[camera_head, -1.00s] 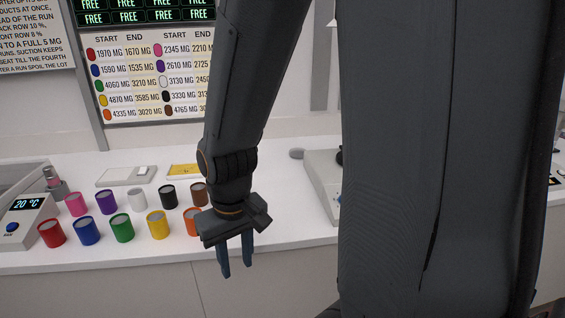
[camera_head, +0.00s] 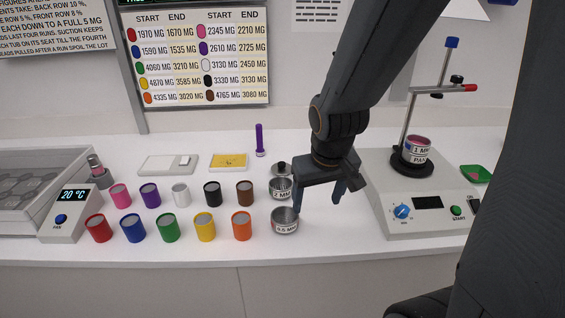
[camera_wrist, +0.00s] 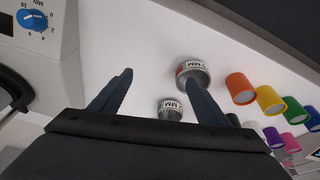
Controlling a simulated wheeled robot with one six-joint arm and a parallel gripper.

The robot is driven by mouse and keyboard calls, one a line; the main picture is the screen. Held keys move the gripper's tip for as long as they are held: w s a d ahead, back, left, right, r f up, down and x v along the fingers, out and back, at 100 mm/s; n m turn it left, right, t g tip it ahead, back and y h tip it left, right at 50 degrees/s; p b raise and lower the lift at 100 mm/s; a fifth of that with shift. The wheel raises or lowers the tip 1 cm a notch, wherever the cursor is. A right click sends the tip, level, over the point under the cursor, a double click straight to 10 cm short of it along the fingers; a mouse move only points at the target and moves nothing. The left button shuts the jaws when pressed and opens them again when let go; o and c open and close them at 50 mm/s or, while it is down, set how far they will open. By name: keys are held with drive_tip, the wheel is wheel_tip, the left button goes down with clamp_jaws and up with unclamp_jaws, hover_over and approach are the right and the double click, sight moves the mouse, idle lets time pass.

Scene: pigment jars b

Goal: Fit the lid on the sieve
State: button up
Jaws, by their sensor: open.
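A sieve marked 1 MM (camera_head: 417,144) is stacked on a pan (camera_head: 414,158) on the shaker's black plate; pink shows in its top. A small metal lid with a black knob (camera_head: 281,169) shows at the back of the 2 MM sieve (camera_head: 280,190); I cannot tell whether it rests on that sieve or behind it. The 0.5 MM sieve (camera_head: 285,222) stands in front, open-topped. My gripper (camera_head: 318,206) is open and empty, just right of these sieves, fingers down. In the wrist view, the gripper (camera_wrist: 155,76) has the 0.5 MM sieve (camera_wrist: 192,72) beside one finger.
The shaker (camera_head: 420,205) stands right of my gripper, with an upright rod and clamp. Several coloured jars stand in two rows at left, the orange jar (camera_head: 242,226) nearest. A purple tube (camera_head: 260,140) stands behind. A green dish (camera_head: 475,173) lies at far right.

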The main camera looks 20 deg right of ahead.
drive_tip(key=w+d+n+t, duration=0.2)
drive_tip(key=w+d+t, duration=0.15)
drive_tip(key=w, duration=1.15)
drive_tip(key=n+t+y, duration=0.1)
drive_tip(key=n+y, duration=0.3)
approach(282, 163)
drive_tip(key=shift+w+d+f, duration=0.2)
drive_tip(key=shift+w+d, duration=0.05)
drive_tip(key=shift+w, duration=0.3)
drive_tip(key=shift+w+d+f, duration=0.25)
drive_tip(key=shift+w+d, duration=0.05)
drive_tip(key=shift+w, duration=0.25)
drive_tip(key=shift+w+a+f+g+y, duration=0.15)
drive_tip(key=shift+a+f+g+y, duration=0.1)
drive_tip(key=shift+a+f+y, duration=0.3)
drive_tip(key=shift+s+p+x, duration=0.25)
drive_tip(key=shift+p+x, duration=0.5)
drive_tip(key=shift+x, duration=2.85)
drive_tip(key=shift+a+f, duration=0.15)
drive_tip(key=c, duration=0.9)
